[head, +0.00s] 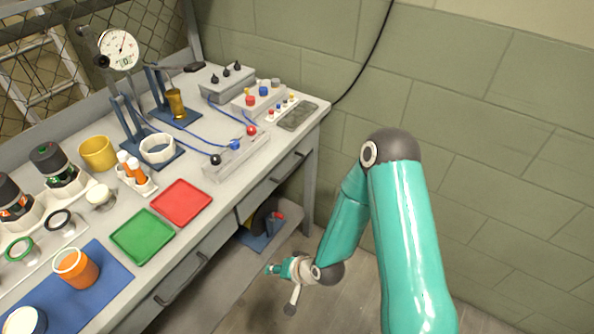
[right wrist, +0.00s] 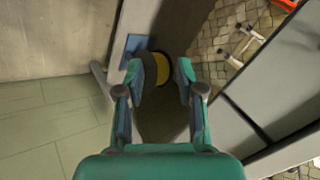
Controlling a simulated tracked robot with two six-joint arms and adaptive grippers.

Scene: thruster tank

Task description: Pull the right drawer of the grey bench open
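The grey bench (head: 232,190) runs along the left of the head view. Its right drawer (head: 262,197) looks shut, its front about in line with the left drawer (head: 195,262). A dark bar handle (head: 290,167) runs along the right drawer's front. My right gripper (head: 271,268) is low in front of the bench, below and apart from that handle. In the right wrist view my right gripper (right wrist: 157,72) is open, with nothing held between its fingers. Grey panels (right wrist: 262,70) show at right there; I cannot tell which drawer they belong to. My left gripper is out of view.
Under the bench, a dark item on a blue plate (head: 258,240) stands behind my gripper; a yellow-and-black round part (right wrist: 158,68) shows beyond the fingers. The bench top holds a red tray (head: 181,203), a green tray (head: 143,237) and instruments. Floor right of the bench is clear.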

